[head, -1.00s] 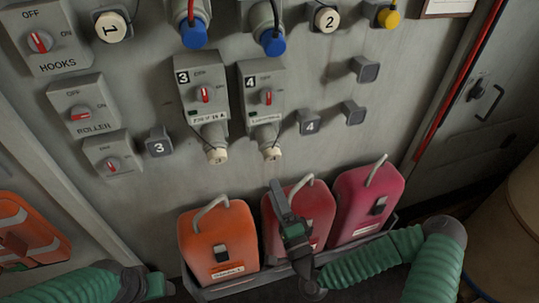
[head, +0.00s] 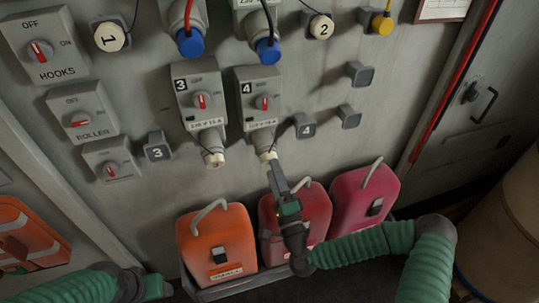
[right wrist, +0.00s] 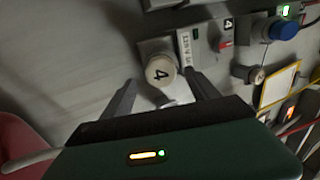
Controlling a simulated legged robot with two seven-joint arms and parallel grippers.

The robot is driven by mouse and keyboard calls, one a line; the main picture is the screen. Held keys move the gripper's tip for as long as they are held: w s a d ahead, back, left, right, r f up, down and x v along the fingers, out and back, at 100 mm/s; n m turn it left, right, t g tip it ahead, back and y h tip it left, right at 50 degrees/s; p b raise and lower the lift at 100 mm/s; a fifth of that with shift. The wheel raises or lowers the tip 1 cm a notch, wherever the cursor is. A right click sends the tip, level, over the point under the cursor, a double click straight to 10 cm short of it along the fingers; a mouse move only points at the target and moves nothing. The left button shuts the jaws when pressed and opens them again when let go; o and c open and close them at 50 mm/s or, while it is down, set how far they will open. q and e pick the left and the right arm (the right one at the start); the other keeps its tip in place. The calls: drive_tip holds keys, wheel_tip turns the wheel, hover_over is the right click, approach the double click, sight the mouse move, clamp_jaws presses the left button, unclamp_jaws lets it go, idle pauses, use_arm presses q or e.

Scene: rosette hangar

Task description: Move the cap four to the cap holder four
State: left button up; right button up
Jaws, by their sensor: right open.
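Cap four (head: 266,153) is a cream round cap on the socket below switch box 4 (head: 259,98). In the right wrist view the cap (right wrist: 160,72) shows its number 4, turned sideways. Cap holder four (head: 304,126) is a grey block marked 4 on the wall, right of the cap, with nothing on it. My right gripper (head: 275,169) is open just below the cap; in the right wrist view its fingers stand on either side of the cap, and contact cannot be told. My left gripper (head: 156,287) is at the bottom left, its fingers not clear.
Orange (head: 217,243), red (head: 312,212) and magenta (head: 364,200) canisters stand in a rack below the sockets. Capped socket 3 (head: 213,158) is left of cap four. Holder 3 (head: 157,148) and two unmarked grey holders are on the wall. A thin cord runs by cap four.

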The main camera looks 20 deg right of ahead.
drive_tip(key=shift+x, duration=1.5)
drive_tip(key=shift+a+r, duration=0.1)
clamp_jaws()
idle(0.3)
drive_tip(key=shift+s, duration=0.1)
drive_tip(key=shift+b+v, duration=0.65)
drive_tip(key=shift+v, duration=2.3)
